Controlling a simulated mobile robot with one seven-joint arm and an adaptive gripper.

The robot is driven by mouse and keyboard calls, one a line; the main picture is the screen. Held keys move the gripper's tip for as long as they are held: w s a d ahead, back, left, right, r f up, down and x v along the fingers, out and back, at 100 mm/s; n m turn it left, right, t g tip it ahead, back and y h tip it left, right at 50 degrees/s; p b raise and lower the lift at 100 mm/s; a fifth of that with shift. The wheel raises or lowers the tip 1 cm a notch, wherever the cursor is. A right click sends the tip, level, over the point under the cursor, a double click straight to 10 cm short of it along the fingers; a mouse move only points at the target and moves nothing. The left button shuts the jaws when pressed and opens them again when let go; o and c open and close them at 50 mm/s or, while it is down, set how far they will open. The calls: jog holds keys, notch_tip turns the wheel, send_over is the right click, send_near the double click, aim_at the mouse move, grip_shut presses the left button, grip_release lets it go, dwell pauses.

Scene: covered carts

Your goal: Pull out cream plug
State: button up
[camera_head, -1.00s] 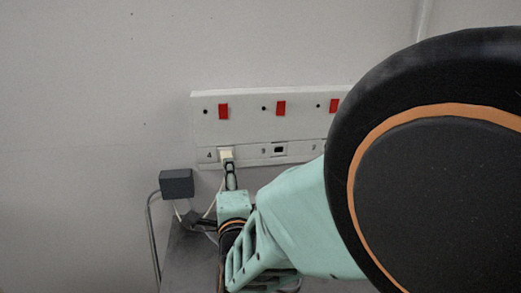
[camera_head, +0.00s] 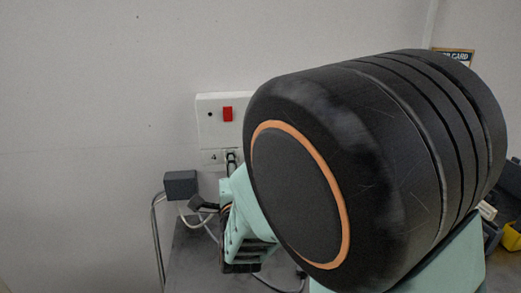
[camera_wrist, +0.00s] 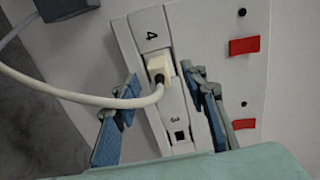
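The cream plug (camera_wrist: 158,68) sits in socket 4 of the white socket panel (camera_wrist: 205,35) in the wrist view. A thick cream cable (camera_wrist: 85,97) curves from it to the left. My gripper (camera_wrist: 166,82) is open, with one blue-padded finger on each side of the plug and its cable end. Visible gaps separate both fingers from the plug in this view. In the head view my gripper (camera_head: 231,160) is at socket 4 on the panel (camera_head: 210,137), and the plug is mostly hidden behind the fingers.
A dark grey box (camera_head: 180,184) with cables is left of the panel, also seen in the wrist view (camera_wrist: 66,8). Red switches (camera_head: 227,114) sit above the sockets. A grey surface (camera_head: 190,262) lies below. My arm hides the panel's right part; a yellow item (camera_head: 512,236) is at far right.

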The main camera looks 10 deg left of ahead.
jog(key=shift+b+x, duration=0.75)
jog(key=shift+x, duration=0.85)
jog(key=shift+b, duration=1.15)
jog(key=shift+c, duration=0.4)
grip_shut()
jog(key=shift+s, duration=0.15)
jog(key=shift+b+v, duration=0.65)
jog(key=shift+v, duration=2.2)
